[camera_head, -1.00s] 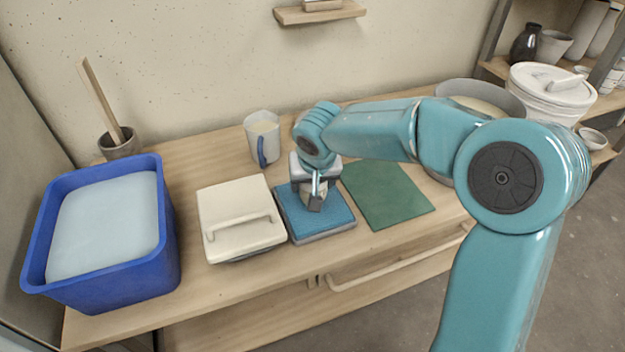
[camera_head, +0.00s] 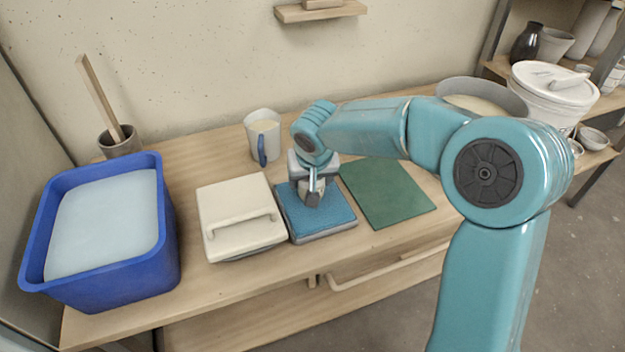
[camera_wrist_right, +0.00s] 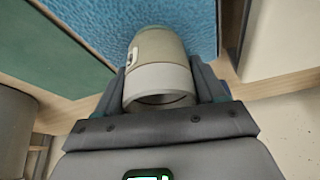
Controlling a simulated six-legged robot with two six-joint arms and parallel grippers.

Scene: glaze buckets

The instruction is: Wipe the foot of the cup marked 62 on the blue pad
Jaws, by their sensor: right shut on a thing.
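My right gripper (camera_head: 312,192) is over the blue pad (camera_head: 338,222) and points down at it. In the right wrist view its fingers (camera_wrist_right: 160,84) are shut on a small beige and grey cup (camera_wrist_right: 157,62), one on each side. The cup's rim faces the wrist and its far end is at the blue textured pad (camera_wrist_right: 90,22). I cannot tell whether that end touches the pad. A small pale mark shows on the cup's side, too small to read. In the head view the gripper mostly hides the cup. My left gripper is not in view.
A cream lidded box (camera_head: 235,205) stands left of the pad, and a green mat (camera_head: 390,195) lies right. A blue tub (camera_head: 165,235) is far left. A handled jug (camera_head: 262,150) stands behind. A grey basin (camera_head: 510,98) and white bucket (camera_head: 545,92) are at the right.

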